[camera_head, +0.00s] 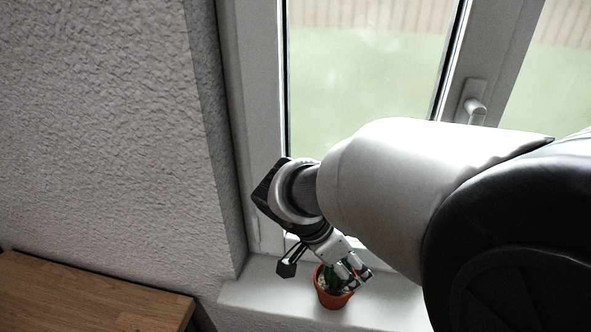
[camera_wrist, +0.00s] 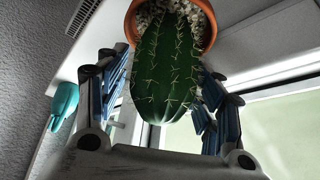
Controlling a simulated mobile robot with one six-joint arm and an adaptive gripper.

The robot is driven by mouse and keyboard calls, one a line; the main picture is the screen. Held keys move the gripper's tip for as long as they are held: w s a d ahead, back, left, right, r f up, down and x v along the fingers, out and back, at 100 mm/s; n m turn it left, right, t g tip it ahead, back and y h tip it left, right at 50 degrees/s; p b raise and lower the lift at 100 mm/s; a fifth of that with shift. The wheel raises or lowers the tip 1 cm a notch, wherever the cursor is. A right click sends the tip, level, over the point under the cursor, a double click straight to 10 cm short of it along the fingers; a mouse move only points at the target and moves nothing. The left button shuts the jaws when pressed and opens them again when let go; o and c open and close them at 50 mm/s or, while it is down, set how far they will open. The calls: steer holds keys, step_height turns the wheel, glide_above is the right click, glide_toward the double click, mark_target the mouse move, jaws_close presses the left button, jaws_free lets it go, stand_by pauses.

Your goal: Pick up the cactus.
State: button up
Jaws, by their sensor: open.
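The cactus (camera_head: 332,279) is green and stands in an orange-brown pot (camera_head: 331,299) on the white windowsill. In the wrist view, the spiny cactus (camera_wrist: 166,75) and its pot (camera_wrist: 210,32) with pale pebbles appear upside down. My gripper (camera_head: 355,276) is at the cactus, partly covering it in the head view. In the wrist view, my gripper's (camera_wrist: 164,78) fingers stand apart on either side of the cactus, open. Whether either finger touches it, I cannot tell.
The window frame (camera_head: 265,130) and glass (camera_head: 365,90) rise close behind the sill (camera_head: 385,306). A window handle (camera_head: 474,106) sticks out at upper right. A rough wall (camera_head: 110,120) and wooden surface (camera_head: 90,295) are at left. A teal object (camera_wrist: 62,103) shows beside a finger.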

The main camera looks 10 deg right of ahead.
steer(key=shift+c, duration=0.2)
jaws_close()
stand_by(0.6)
steer(key=shift+r, duration=0.1)
